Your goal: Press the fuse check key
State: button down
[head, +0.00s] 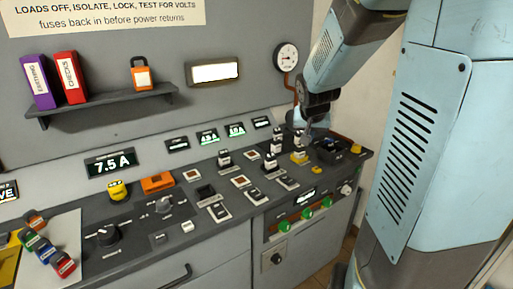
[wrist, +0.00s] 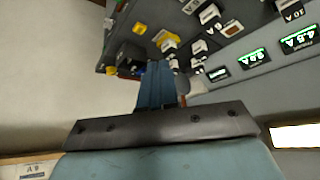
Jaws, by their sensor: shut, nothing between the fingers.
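The sloped control panel (head: 142,207) carries several small keys, switches and fuse holders. No label that I can read marks one as the fuse check key, so I cannot tell which it is. My gripper (head: 303,128) is shut and empty above the panel's far right part, near an upright fuse holder on a yellow base (head: 300,158). A small yellow key (head: 317,170) sits just right of and below that base. In the wrist view my gripper (wrist: 155,70) points toward the panel's end. I cannot tell whether its tips touch anything.
A shelf (head: 105,103) with two binders and an orange padlock is on the back wall. A round gauge (head: 287,57) is by my arm. Green knobs (head: 307,213) line the front face. Loose coloured padlocks (head: 48,253) lie at the left end.

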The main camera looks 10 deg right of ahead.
jog(key=w+d+f+m+t+y, duration=0.1)
jog(key=w+d+f+m, duration=0.1)
jog(key=w+d+f, duration=0.45)
jog(key=m+t+y, duration=0.1)
jog(key=m+t, duration=0.1)
jog(key=m, duration=0.1)
send_over(318, 170)
jog(key=shift+w+d+f, duration=0.1)
jog(key=shift+f, duration=0.55)
jog(key=shift+w+d+f, duration=0.1)
jog(key=shift+f, duration=0.55)
jog(key=shift+a+f, duration=0.1)
jog(key=shift+f, duration=4.35)
jog(key=shift+f, duration=0.1)
jog(key=shift+s+f, duration=0.1)
jog(key=shift+f, duration=0.15)
